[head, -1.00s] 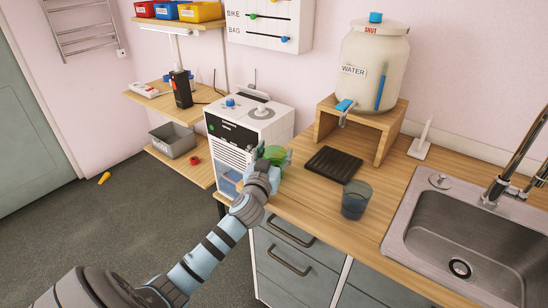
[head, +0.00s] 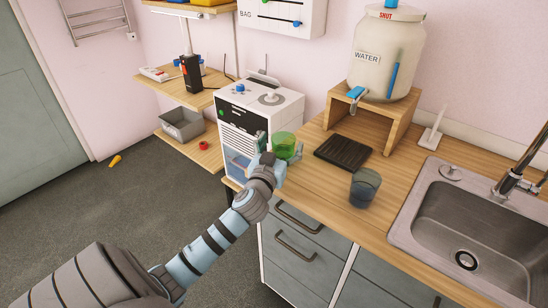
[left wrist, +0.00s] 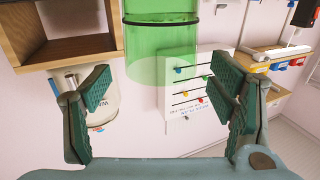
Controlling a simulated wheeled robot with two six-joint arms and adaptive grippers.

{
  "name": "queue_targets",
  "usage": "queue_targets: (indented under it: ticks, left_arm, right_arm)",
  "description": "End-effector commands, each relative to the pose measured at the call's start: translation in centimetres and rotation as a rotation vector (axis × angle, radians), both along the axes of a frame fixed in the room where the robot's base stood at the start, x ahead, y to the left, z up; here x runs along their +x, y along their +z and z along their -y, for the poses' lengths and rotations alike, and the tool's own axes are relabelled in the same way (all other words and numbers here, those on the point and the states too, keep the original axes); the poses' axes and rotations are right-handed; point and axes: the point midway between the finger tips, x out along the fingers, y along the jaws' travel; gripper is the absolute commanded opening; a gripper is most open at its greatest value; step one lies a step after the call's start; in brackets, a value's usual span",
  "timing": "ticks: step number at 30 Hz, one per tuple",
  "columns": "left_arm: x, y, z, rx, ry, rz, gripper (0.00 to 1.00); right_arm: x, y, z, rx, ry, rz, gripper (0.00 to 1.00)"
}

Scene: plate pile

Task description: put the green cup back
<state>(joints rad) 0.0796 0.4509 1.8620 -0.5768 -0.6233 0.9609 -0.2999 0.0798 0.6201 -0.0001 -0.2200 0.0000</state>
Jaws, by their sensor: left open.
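The green cup (head: 284,146) is see-through and appears upright at the left end of the wooden counter, beside the white machine. My left gripper (head: 278,154) is at the cup in the head view, with its fingers near either side of it. In the left wrist view my left gripper (left wrist: 160,100) is open, and the green cup (left wrist: 160,55) shows at the top, centred beyond the gap between the fingers. No finger visibly touches the cup there. The cup's lower part is partly hidden by the gripper in the head view. My right gripper is not in view.
A dark ribbed tray (head: 343,152) lies right of the green cup. A blue-grey cup (head: 365,188) stands in front of it. The white machine (head: 258,108) is on the left. A water jar (head: 388,55) stands on a wooden stand (head: 371,98). The sink (head: 470,225) is at right.

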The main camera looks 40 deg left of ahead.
Motion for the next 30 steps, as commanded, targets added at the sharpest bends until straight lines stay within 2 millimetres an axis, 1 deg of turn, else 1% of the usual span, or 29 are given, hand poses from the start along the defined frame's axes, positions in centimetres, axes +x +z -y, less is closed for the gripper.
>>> queue_targets:
  ticks: [1,3,6,10,14,27,29,30]
  left_arm:
    - [-1.2,-0.1,0.5,0.002,-0.002,-0.003,0.77]
    - [-3.1,-0.1,1.3,0.0,-0.002,-0.002,0.77]
    - [-5.6,-0.1,2.4,0.0,-0.001,-0.002,0.77]
    - [-7.6,-0.1,3.2,0.0,-0.001,-0.001,0.77]
    - [-8.2,0.0,3.4,0.001,0.001,0.0,0.77]
    - [-8.2,0.0,3.4,0.001,0.001,0.0,0.77]
    - [-8.3,-0.2,3.4,-0.001,0.004,-0.008,0.77]
    - [-8.6,-0.8,3.5,-0.006,0.011,-0.03,0.77]
  right_arm:
    - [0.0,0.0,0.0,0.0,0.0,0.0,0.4]
    - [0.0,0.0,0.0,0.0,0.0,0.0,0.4]
    - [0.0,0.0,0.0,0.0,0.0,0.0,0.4]
    - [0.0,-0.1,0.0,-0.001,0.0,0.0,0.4]
    - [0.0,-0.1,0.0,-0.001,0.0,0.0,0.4]
    - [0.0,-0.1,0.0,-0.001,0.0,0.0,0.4]
    - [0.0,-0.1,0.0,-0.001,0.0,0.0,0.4]
    - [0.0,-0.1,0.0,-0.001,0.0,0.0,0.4]
